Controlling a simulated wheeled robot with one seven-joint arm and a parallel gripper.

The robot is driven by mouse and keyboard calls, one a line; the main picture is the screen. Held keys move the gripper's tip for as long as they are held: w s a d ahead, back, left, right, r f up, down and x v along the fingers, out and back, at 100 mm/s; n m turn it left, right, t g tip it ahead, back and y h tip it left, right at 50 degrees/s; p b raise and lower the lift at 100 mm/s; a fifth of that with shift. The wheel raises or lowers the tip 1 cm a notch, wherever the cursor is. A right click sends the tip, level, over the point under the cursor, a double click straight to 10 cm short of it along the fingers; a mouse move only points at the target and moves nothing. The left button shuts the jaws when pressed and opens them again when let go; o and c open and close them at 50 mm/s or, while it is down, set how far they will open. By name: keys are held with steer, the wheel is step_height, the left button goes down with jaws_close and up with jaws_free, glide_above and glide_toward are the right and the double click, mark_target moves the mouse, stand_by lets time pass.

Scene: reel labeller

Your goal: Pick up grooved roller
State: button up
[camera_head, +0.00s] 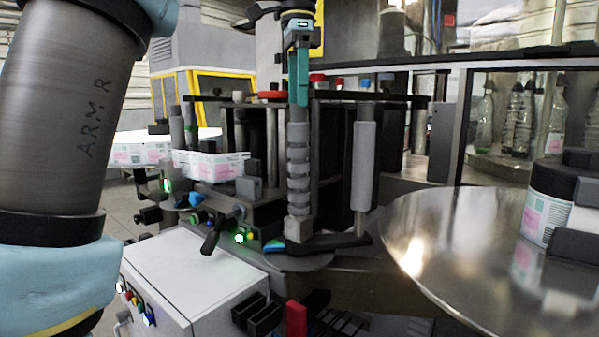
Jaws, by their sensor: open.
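The grooved roller (299,170) is a grey upright cylinder with several ring grooves. It stands in the middle of the machine, with its foot on a dark bracket. My gripper (298,98) comes down from the top edge and points downward, its teal fingers directly above or around the roller's upper end. The fingers overlap in this view, so the gap between them is hidden. The gripper is open. I cannot tell whether the fingers touch the roller. The roller's top end is partly hidden by the fingers.
A smooth grey roller (365,165) stands close on the right. A dark top plate with red and blue knobs surrounds the gripper. A shiny round turntable (440,235) carries a labelled jar (545,205) at right. A white control box (190,275) sits front left.

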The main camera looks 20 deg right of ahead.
mark_target(299, 121)
steer(key=shift+s+f, duration=0.2)
steer(key=shift+f, duration=1.25)
steer(key=shift+s+f, duration=0.15)
steer(key=shift+f, duration=1.3)
jaws_close()
